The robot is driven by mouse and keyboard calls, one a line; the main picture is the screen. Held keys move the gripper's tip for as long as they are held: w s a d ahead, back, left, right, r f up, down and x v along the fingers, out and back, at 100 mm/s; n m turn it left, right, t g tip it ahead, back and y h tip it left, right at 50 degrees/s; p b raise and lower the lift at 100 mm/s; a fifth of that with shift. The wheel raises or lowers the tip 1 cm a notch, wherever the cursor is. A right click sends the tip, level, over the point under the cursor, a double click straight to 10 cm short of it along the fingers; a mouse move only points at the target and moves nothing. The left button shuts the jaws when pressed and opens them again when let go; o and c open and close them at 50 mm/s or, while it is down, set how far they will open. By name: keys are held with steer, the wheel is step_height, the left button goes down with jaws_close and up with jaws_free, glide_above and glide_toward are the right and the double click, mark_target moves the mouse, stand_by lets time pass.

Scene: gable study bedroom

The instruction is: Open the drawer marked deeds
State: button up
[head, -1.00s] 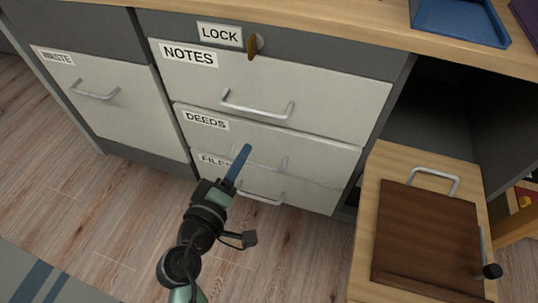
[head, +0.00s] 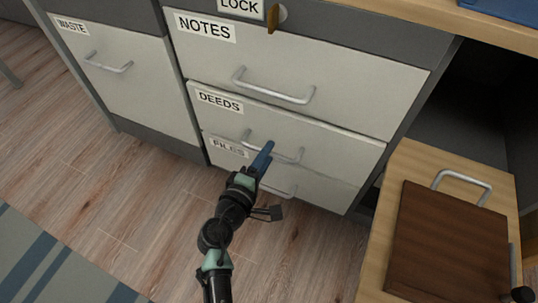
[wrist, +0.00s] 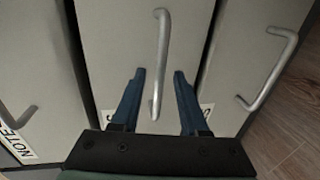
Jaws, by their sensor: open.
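The deeds drawer (head: 330,140) is the middle light-grey front, with a DEEDS label (head: 219,100) at its upper left and a silver bar handle (head: 289,158). My gripper (head: 266,150) is in front of this handle, its blue fingers covering part of it in the head view. In the wrist view, my gripper (wrist: 159,72) is open, one finger on each side of the deeds handle (wrist: 162,45). The handle lies between them in the picture; no grip on it shows. I cannot tell how deep the fingers reach.
The notes drawer (head: 350,85) is above, with a key (head: 272,18) by the LOCK label. The files drawer (head: 325,190) is below and the waste front (head: 140,95) is left. A wooden pull-out (head: 385,235) bearing a brown board (head: 450,240) juts out at right. Floor (head: 130,220) is open at left.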

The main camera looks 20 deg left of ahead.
steer(key=shift+x, duration=0.85)
jaws_close()
stand_by(0.8)
